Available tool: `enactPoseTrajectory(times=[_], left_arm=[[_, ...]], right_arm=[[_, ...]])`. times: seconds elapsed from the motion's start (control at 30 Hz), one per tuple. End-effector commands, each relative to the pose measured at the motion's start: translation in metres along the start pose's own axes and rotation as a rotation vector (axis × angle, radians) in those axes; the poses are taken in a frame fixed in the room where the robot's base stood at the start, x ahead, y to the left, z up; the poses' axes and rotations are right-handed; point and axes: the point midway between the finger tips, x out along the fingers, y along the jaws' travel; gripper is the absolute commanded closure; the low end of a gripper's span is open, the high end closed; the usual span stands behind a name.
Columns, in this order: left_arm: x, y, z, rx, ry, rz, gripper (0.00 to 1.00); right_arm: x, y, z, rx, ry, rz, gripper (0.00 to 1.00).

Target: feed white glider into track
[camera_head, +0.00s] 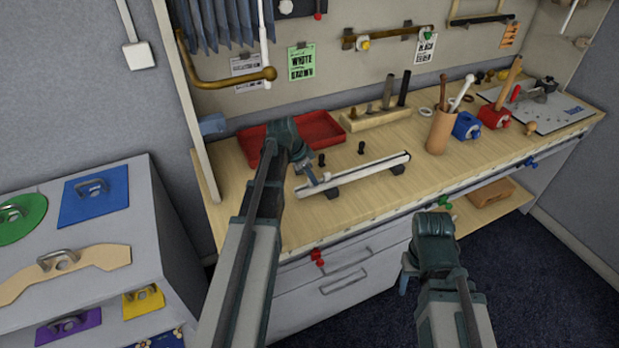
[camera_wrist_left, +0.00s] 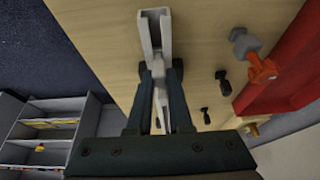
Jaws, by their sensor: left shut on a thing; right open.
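The track (camera_head: 365,170) is a pale rail on dark feet, lying on the wooden bench in the head view. It also shows in the left wrist view (camera_wrist_left: 153,35), running away from the gripper. My left gripper (camera_head: 319,181) is at the track's left end, shut on the white glider. In the left wrist view the white glider (camera_wrist_left: 159,92) is between the fingers (camera_wrist_left: 159,78), in line with the track's near end. The fingers partly hide it, and I cannot tell whether it is inside the track. My right gripper (camera_head: 408,272) is open and empty, in front of the bench.
Small black knobs (camera_head: 361,148) stand behind the track. A red tray (camera_head: 325,128) and a wooden block with dark pegs (camera_head: 375,119) are further back. A tan tool cup (camera_head: 440,132) stands right of the track. Bare bench lies in front of the track.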

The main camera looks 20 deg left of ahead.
Motion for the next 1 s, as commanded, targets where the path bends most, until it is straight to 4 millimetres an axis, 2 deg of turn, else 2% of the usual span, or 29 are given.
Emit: enactPoseTrajectory(times=[0.57, 0.6, 0.8, 1.0], left_arm=[[0.005, 0.0, -0.013, 0.001, 0.0, 0.0, 1.0], [0.005, 0.0, -0.013, 0.0, 0.0, 0.0, 0.8], [0.005, 0.0, -0.013, 0.0, 0.0, 0.0, 0.47], [0.005, 0.0, -0.013, 0.0, 0.0, 0.0, 0.47]], right_arm=[[0.0, 0.0, 0.0, 0.0, 0.0, 0.0, 0.47], [0.0, 0.0, 0.0, 0.0, 0.0, 0.0, 0.47], [0.0, 0.0, 0.0, 0.0, 0.0, 0.0, 0.47], [0.0, 0.0, 0.0, 0.0, 0.0, 0.0, 0.47]])
